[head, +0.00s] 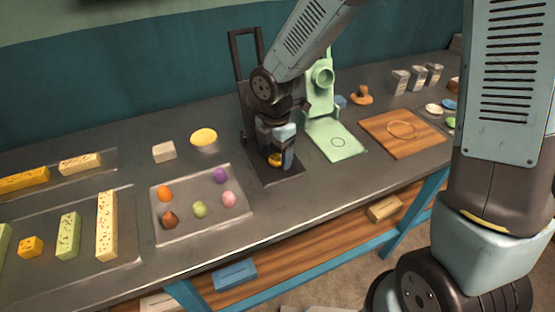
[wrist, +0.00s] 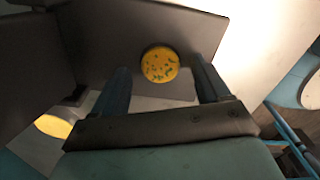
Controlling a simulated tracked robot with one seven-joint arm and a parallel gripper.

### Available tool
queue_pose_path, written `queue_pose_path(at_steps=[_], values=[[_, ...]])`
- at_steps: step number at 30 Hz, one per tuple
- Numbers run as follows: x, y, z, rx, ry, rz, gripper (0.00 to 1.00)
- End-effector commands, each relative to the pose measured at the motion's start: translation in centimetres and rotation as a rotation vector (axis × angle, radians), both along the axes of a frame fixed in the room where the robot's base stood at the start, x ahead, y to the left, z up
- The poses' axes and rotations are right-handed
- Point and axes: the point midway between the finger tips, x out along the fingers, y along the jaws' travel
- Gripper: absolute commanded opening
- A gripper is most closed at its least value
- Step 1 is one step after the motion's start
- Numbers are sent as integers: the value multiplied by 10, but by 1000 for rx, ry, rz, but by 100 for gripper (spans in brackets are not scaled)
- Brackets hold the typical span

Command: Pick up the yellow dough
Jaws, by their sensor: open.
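The yellow dough (wrist: 160,64) is a round yellow piece with green specks in the wrist view. It lies on the dark plate (head: 284,172) of a black stand; in the head view a bit of the dough (head: 274,160) shows, partly hidden by my gripper. My gripper (head: 278,157) is over that plate and points down. It is open: in the wrist view one finger is on each side of the dough, with a gap on both sides. I cannot tell how far the fingertips are above the plate.
The black stand's upright frame (head: 245,80) rises behind my gripper. A green press (head: 335,140) stands close on the right, with a wooden board (head: 402,133) beyond it. A tray (head: 240,212) of small coloured balls and a yellow disc (head: 204,137) are on the left.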

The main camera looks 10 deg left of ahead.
Motion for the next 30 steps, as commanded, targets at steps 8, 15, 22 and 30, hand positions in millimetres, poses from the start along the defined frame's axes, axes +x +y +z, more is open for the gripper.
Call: queue_pose_path(at_steps=[8,15,22,30], values=[[0,-1,-8,-1,-1,-1,76],[0,-1,-7,0,-1,-1,60],[0,-1,-7,0,-1,-1,38],[1,-1,-7,0,-1,-2,16]])
